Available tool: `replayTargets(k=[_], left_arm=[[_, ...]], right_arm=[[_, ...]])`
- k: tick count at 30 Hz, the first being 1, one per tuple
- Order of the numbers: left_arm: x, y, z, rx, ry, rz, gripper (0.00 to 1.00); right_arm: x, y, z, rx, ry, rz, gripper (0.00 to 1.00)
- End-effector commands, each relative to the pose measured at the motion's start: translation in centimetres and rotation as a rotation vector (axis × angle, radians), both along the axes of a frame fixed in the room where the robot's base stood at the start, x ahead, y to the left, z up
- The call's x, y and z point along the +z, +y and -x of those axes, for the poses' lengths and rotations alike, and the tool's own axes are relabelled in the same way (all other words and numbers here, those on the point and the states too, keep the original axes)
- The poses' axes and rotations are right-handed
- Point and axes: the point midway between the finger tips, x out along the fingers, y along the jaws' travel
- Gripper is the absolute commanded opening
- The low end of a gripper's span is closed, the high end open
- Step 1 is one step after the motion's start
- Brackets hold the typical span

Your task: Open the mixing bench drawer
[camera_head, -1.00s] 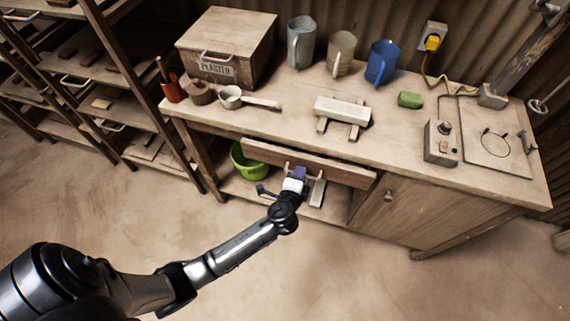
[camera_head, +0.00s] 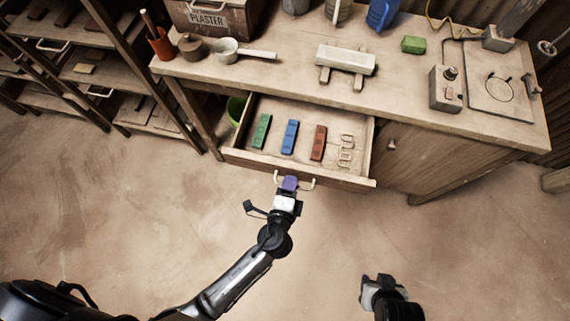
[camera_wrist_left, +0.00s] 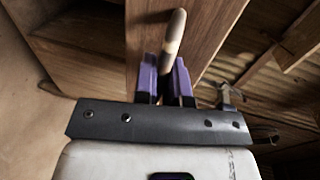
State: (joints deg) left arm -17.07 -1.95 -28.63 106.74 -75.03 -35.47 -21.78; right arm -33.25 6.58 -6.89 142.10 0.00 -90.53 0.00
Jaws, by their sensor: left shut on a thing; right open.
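The mixing bench drawer (camera_head: 335,177) is pulled out under the bench top. Inside lie a green block (camera_head: 261,131), a blue block (camera_head: 289,137), a red-brown block (camera_head: 318,143) and several pale wire-like pieces (camera_head: 346,150). My left gripper (camera_head: 290,183) is shut on the drawer's handle (camera_head: 309,183) at the front. In the left wrist view, its purple fingers (camera_wrist_left: 165,82) close around the pale handle bar (camera_wrist_left: 174,35). My right gripper (camera_head: 378,281) is open and empty above the floor, lower right of the drawer.
The bench top (camera_head: 300,80) carries a plaster box (camera_head: 208,20), a ladle (camera_head: 228,50), a white block on supports (camera_head: 345,60), a green sponge (camera_head: 414,45) and a control box (camera_head: 445,90). A cupboard door (camera_head: 425,160) is right of the drawer. The floor in front is clear.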

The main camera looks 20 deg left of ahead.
Motion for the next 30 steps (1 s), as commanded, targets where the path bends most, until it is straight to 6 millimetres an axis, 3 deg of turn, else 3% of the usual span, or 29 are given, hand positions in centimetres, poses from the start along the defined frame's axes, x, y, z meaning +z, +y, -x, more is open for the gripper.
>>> replayTargets(k=[13,14,21,30], left_arm=[[0.01,-0.21,0.24,-0.005,0.0,0.0,0.0],[0.01,-0.21,0.24,-0.005,0.0,0.0,0.14],[-0.01,-0.21,0.24,-0.005,0.0,0.0,0.36],[0.05,-0.23,0.6,-0.005,0.001,0.0,0.36]], right_arm=[[-0.05,-0.04,0.05,0.001,0.002,0.002,0.43],[-0.05,-0.06,0.06,0.002,0.002,0.002,0.43],[-0.07,-0.27,0.06,0.006,0.002,0.01,0.43],[-0.03,-0.28,0.05,0.006,0.002,0.01,0.43]])
